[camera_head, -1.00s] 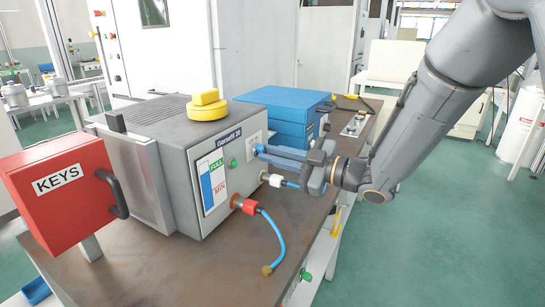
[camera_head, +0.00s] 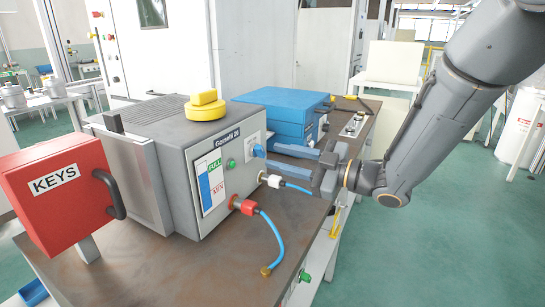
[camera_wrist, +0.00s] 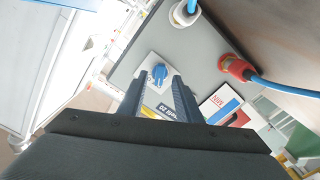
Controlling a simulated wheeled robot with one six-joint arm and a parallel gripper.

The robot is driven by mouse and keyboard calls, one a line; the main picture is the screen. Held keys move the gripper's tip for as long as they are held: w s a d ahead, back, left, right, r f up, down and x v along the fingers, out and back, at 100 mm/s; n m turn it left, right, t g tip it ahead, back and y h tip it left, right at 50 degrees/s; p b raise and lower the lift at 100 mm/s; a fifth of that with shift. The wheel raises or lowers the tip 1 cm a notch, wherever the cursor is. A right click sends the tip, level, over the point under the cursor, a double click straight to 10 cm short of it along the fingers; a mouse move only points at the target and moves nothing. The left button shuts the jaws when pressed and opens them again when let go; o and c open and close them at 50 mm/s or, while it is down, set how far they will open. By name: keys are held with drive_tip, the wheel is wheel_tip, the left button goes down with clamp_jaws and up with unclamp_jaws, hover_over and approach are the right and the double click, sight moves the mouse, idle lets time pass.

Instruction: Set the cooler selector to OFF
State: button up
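The cooler is a grey box (camera_head: 190,150) on the brown bench, with its front panel facing right. Its selector is a blue knob (camera_head: 258,150) on a white plate. The knob also shows in the wrist view (camera_wrist: 159,74), just beyond and between my fingertips. Its marks are too small to read, so I cannot tell its setting. My gripper (camera_head: 270,156) is open and empty, its two blue-grey fingers pointing at the knob from the right. The fingertips appear a little short of the knob. The fingers also show in the wrist view (camera_wrist: 158,86).
Below the knob, a white connector (camera_head: 274,181) and a red connector (camera_head: 246,206) with blue hoses stick out. A blue case (camera_head: 280,108) stands behind. A red KEYS box (camera_head: 62,190) is at left. A yellow piece (camera_head: 206,106) sits on the cooler.

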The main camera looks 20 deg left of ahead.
drive_tip(key=d, duration=0.4)
drive_tip(key=shift+s+d, duration=0.25)
drive_tip(key=shift+d, duration=0.1)
drive_tip(key=w+d+f+m+t+h+p, duration=0.1)
drive_tip(key=w+d+f+m+t+h, duration=0.1)
drive_tip(key=w+d+m+t+h, duration=0.45)
drive_tip(key=w+d+f+m+t+h, duration=0.2)
drive_tip(key=w+d+f+m+h, duration=0.15)
drive_tip(key=d, duration=0.55)
drive_tip(key=s+d+f+m+g+h+p, duration=0.1)
drive_tip(key=s+d+f+m+h, duration=0.15)
drive_tip(key=d, duration=0.45)
drive_tip(key=s+d+f+m+g+h, duration=0.1)
drive_tip(key=s+d+m+h, duration=0.2)
drive_tip(key=d, duration=0.4)
drive_tip(key=s+d+f+m+g+h+p, duration=0.1)
drive_tip(key=s+d+m+g, duration=0.3)
drive_tip(key=s, duration=0.7)
drive_tip(key=s+d+f+m+g+h, duration=0.1)
drive_tip(key=s+d+m+g, duration=0.2)
drive_tip(key=s, duration=0.8)
drive_tip(key=shift+d+m+g+p, duration=0.35)
drive_tip(key=shift+g+p, duration=0.05)
drive_tip(key=shift+g, duration=0.15)
